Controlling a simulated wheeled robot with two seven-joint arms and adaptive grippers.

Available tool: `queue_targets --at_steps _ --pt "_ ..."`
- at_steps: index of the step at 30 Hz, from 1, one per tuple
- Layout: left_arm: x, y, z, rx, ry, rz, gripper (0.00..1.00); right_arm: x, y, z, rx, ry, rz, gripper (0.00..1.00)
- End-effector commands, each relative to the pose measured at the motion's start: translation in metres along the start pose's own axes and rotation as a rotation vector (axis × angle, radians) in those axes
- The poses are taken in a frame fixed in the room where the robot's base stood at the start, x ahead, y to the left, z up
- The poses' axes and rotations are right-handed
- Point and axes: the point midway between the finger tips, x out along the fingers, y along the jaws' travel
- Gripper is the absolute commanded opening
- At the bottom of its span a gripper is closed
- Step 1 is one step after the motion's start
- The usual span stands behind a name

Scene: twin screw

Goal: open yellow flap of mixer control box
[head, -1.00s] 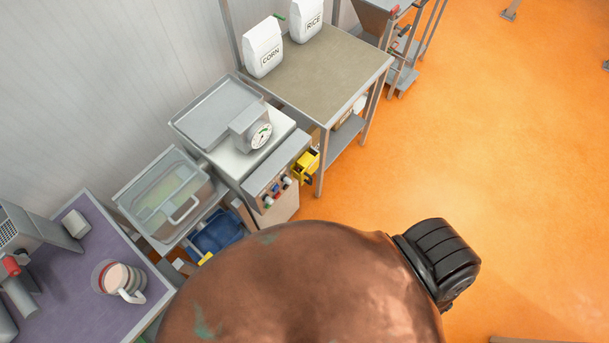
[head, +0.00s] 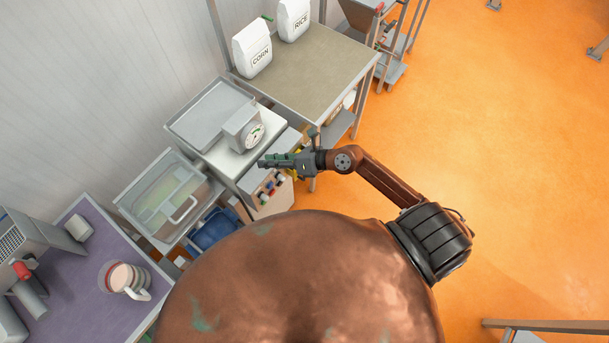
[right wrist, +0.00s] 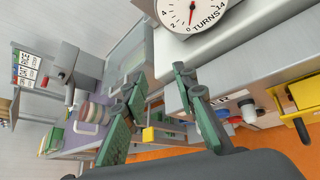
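The mixer control box (head: 268,190) is a grey box with coloured knobs on the front of the scale bench. Its yellow flap (right wrist: 308,92) shows at the right of the right wrist view, beside a red part and a black piece. In the head view the flap is mostly hidden behind my right gripper. My right gripper (head: 273,161) is over the control box's upper end, pointing left. In the right wrist view its green fingers (right wrist: 162,85) are spread, with nothing held between them. The flap lies to the right of both fingers, apart from them. My left gripper is not in view.
A dial scale (head: 247,128) with a tray stands just beyond the gripper. A clear lidded tub (head: 160,195) is left of it. A table (head: 320,75) carries bags marked corn and rice. A striped mug (head: 123,278) stands on the purple table. Orange floor is open at right.

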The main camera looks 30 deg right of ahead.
Motion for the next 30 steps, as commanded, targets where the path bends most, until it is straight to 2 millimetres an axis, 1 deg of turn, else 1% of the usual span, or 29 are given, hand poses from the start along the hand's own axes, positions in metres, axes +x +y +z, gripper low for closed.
queue_targets --at_steps 1,2,3,4,6,9,10,12,14,17,24,30 --pt "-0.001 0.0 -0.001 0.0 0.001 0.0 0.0 -0.001 -0.02 -0.025 -0.116 0.129 -0.06 0.26" --pt "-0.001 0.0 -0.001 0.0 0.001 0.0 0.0 -0.003 -0.035 -0.04 -0.174 0.203 -0.098 0.26" --pt "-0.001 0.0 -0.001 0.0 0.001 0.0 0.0 -0.008 -0.054 -0.057 -0.24 0.294 -0.147 0.26" --pt "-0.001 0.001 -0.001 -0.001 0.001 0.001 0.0 -0.014 -0.069 -0.068 -0.282 0.357 -0.185 0.26" --pt "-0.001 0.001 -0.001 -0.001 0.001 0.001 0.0 -0.029 -0.1 -0.085 -0.356 0.48 -0.262 0.26" --pt "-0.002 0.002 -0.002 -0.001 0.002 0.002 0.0 -0.048 -0.132 -0.099 -0.416 0.6 -0.345 0.26" --pt "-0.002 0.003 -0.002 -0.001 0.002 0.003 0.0 -0.052 -0.138 -0.101 -0.428 0.623 -0.363 0.26" --pt "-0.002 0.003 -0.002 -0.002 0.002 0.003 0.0 -0.059 -0.149 -0.104 -0.443 0.66 -0.39 0.26" --pt "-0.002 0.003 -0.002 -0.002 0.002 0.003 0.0 -0.059 -0.154 -0.107 -0.447 0.674 -0.399 0.26" --pt "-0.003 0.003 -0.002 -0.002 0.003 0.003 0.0 -0.051 -0.16 -0.114 -0.445 0.677 -0.4 0.26" --pt "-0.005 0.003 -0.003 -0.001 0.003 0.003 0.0 -0.023 -0.177 -0.133 -0.444 0.674 -0.398 0.26" --pt "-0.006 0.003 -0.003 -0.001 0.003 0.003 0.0 -0.009 -0.188 -0.142 -0.446 0.673 -0.399 0.26"
